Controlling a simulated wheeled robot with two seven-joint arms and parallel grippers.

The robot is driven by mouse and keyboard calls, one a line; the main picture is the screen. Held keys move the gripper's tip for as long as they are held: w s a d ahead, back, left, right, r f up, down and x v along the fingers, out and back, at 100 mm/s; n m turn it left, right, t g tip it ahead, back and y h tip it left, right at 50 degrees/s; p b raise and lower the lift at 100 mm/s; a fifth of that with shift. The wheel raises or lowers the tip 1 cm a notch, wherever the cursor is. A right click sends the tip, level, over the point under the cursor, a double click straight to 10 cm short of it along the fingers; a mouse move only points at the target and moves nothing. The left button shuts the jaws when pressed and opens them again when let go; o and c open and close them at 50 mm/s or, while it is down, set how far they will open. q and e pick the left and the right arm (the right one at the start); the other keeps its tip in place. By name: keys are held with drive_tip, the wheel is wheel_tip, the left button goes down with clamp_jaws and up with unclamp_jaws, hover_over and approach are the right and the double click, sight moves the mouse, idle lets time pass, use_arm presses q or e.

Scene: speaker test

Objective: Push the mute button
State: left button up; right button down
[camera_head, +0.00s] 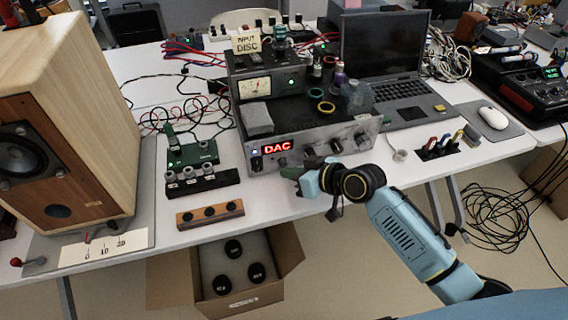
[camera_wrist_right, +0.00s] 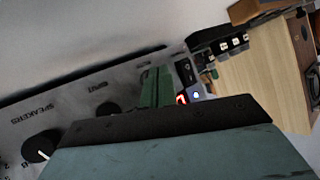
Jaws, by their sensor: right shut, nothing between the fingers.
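The silver amplifier (camera_head: 352,135) stands on the white table, with a red lit "DAC" display (camera_head: 278,147) on its front. Left of the display are a small lit button (camera_head: 256,152) and a dark switch below it. I cannot read which control is marked mute. My right gripper (camera_head: 293,173) is shut and empty, just in front of the panel below the display. In the right wrist view its green fingers (camera_wrist_right: 156,87) partly hide the panel (camera_wrist_right: 60,98), near the red display and the bluish lit button (camera_wrist_right: 196,96). I cannot tell whether they touch it. My left gripper is not in view.
A wooden speaker (camera_head: 90,120) stands at the left. A green circuit board (camera_head: 192,156) and a wooden block with black knobs (camera_head: 210,213) lie left of the gripper. A laptop (camera_head: 385,60) is behind. An open cardboard box (camera_head: 285,285) sits below the table edge.

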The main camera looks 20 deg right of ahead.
drive_tip(key=s+p, duration=0.2)
drive_tip(key=s, duration=0.3)
drive_tip(key=shift+r+p, duration=0.1)
drive_tip(key=shift+p, duration=0.2)
drive_tip(key=shift+s+d, duration=0.1)
drive_tip(key=shift+s, duration=0.15)
